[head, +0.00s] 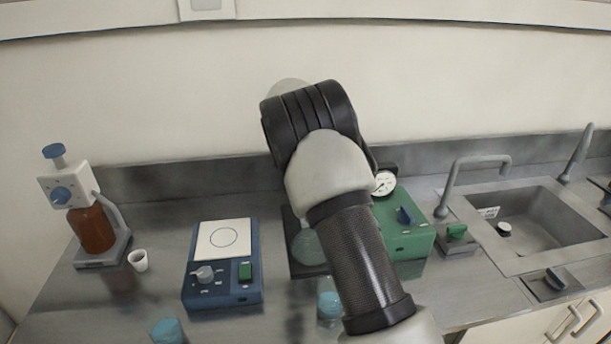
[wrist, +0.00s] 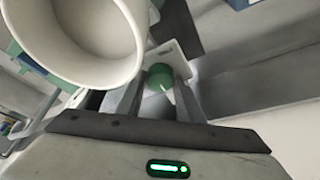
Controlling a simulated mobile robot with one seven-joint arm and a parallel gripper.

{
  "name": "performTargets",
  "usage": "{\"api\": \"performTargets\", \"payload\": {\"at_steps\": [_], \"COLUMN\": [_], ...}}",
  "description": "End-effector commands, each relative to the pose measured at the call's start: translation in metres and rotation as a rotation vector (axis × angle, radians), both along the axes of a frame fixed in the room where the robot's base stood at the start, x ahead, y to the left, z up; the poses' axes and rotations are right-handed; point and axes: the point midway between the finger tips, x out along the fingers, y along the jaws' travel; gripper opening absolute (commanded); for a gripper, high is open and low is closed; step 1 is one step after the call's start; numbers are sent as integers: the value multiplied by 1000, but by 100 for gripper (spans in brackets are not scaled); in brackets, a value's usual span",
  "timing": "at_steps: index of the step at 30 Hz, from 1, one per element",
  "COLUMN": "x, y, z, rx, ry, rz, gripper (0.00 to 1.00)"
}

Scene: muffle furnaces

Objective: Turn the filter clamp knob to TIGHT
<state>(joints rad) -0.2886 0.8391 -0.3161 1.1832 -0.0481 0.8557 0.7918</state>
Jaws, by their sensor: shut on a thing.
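In the wrist view a round green knob (wrist: 159,77) with a pale pointer mark sits between the two fingers of my gripper (wrist: 157,82). The fingers are shut on its sides. The pointer mark slants toward the lower right of that picture. A pale plate (wrist: 182,62) shows just behind the knob. I cannot read any TIGHT label. A wide white funnel-like cup (wrist: 95,65) is close beside the fingers at upper left. In the head view my arm hides the gripper and the knob; a clear round vessel (head: 308,246) partly shows behind the arm.
A green box (head: 412,245) with a gauge (head: 385,183) and blue knob stands right of my arm. A blue stirrer-like box (head: 222,270), white cup (head: 138,260) and brown bottle (head: 92,229) stand left. Blue-topped vessels (head: 168,331) (head: 330,305) are in front. A sink (head: 540,225) is right.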

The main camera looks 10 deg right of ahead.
Motion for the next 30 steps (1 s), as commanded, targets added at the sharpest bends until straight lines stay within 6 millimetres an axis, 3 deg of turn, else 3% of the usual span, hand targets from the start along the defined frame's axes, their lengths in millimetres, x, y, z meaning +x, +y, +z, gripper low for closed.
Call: {"api": "performTargets", "payload": {"at_steps": [18,30], "x": [5,7], "y": [4,4], "z": [4,2], "rx": [0,2], "ry": [-1,0], "rz": [-572,-812], "gripper": [11,11]}}
